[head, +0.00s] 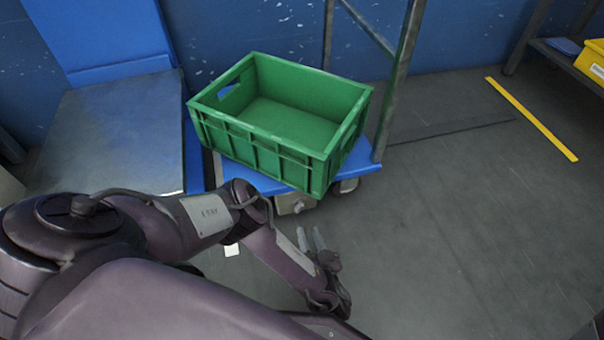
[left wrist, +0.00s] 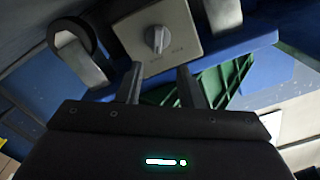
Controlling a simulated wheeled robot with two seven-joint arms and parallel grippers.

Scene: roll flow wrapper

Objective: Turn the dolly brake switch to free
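The blue dolly (head: 235,175) carries a green crate and stands at the centre of the head view. Its brake switch is a pale grey rotary knob (left wrist: 157,40) on a beige box (left wrist: 190,22) under the deck. The box also shows below the dolly's front edge in the head view (head: 295,204), but the knob cannot be made out there. My left gripper (head: 310,238) is low in front of the box. In the left wrist view its two fingers (left wrist: 160,80) are apart with nothing between them, pointing towards the knob without touching it. My right gripper is not in view.
The green crate (head: 345,135) sits on the deck. A caster (left wrist: 72,45) is beside the switch box, left in the wrist view. A metal surface (head: 110,135) stands left of the dolly. Floor to the right is clear, with a yellow line (head: 530,118).

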